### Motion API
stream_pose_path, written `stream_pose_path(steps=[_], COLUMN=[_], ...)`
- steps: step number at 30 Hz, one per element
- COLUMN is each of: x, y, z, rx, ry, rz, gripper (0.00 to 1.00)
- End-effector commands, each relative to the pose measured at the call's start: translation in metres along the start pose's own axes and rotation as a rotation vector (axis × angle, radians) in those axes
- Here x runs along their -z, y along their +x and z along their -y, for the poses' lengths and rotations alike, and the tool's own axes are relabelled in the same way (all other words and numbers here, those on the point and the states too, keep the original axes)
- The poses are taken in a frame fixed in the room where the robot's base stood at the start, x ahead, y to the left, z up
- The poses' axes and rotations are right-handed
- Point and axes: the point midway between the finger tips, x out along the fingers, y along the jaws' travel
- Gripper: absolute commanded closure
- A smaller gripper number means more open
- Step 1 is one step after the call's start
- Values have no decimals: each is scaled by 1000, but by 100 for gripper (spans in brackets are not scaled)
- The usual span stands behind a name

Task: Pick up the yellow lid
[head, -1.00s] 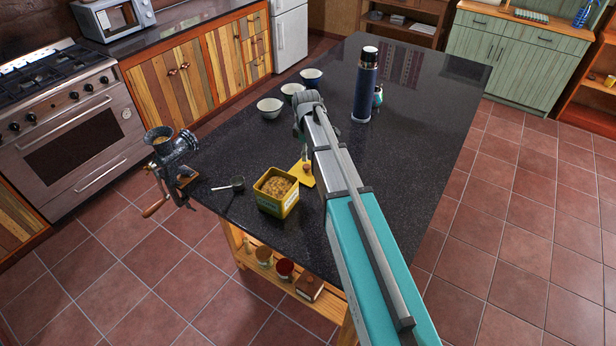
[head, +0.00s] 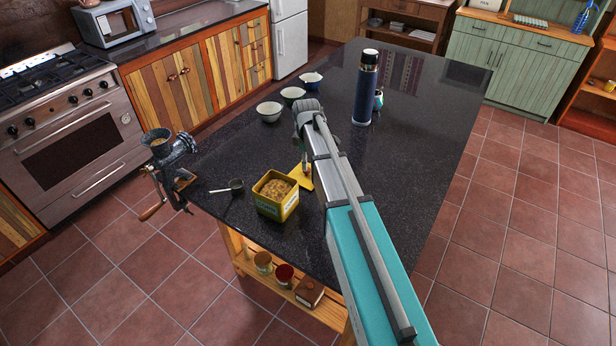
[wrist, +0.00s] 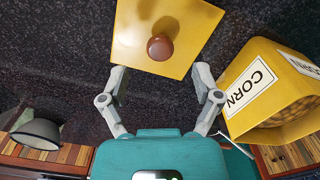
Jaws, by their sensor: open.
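The yellow lid (head: 302,180) lies flat on the dark counter beside the yellow corn tin, partly hidden by my arm in the head view. In the wrist view the square lid (wrist: 135,62) shows with its round brown knob (wrist: 160,47) near the top middle. My gripper (wrist: 160,73) is open and empty, pointing down over the lid. Its two fingers are apart, at the lid's near side in the wrist view, with the knob beyond them, roughly centred between. Whether the fingertips touch the lid cannot be told.
The open corn tin (head: 277,206) stands close to the lid, next to my right finger in the wrist view (wrist: 262,92). A scoop (head: 230,187), a clamped grinder (head: 170,165), bowls (head: 269,111) and a dark blue flask (head: 365,88) are around. The counter's right side is clear.

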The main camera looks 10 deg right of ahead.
Motion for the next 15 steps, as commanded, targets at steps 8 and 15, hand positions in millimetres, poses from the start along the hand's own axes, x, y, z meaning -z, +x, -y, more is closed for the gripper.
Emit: stream_pose_path(steps=[8, 15], x=[0, 0], y=[23, 40], z=[0, 0], rx=[0, 0], ry=[0, 0], rz=[0, 0], gripper=[18, 18])
